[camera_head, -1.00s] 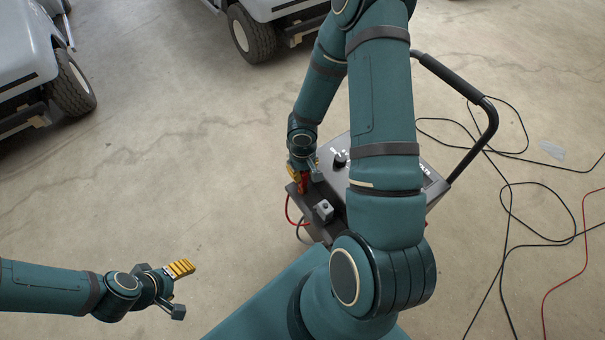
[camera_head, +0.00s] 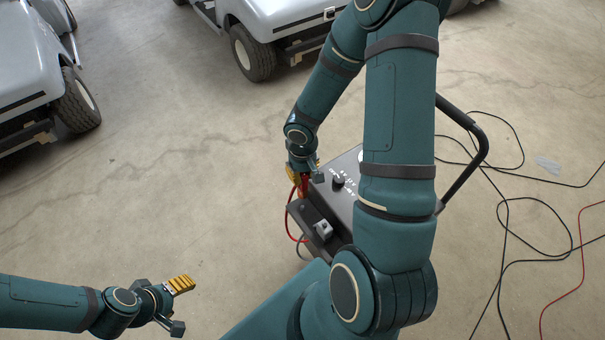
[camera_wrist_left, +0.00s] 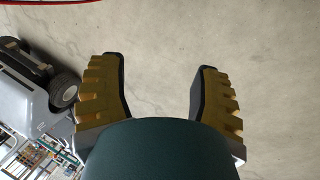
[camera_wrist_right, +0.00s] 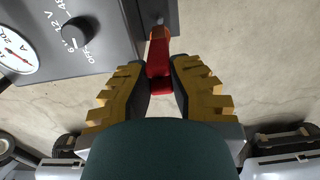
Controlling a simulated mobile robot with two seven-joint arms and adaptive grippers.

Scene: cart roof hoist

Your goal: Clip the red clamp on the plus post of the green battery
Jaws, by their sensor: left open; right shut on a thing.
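The red clamp (camera_wrist_right: 158,55) is between the fingers of my right gripper (camera_wrist_right: 158,78), which is shut on it, in the right wrist view. In the head view my right gripper (camera_head: 303,178) holds the red clamp (camera_head: 304,188) at the left edge of the charger. The clamp's far end overlaps the charger's dark ledge in the wrist view; I cannot tell whether they touch. My left gripper (camera_head: 178,300) is open and empty above the floor at lower left; its spread fingers (camera_wrist_left: 160,85) show in the left wrist view. I see no green battery or plus post.
The grey charger (camera_head: 330,200) has a knob, a dial and a black push handle (camera_head: 475,125). A small grey block (camera_head: 323,228) sits on its ledge. Black and red cables lie on the floor at right. Carts (camera_head: 270,25) stand at the back. Floor at left centre is clear.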

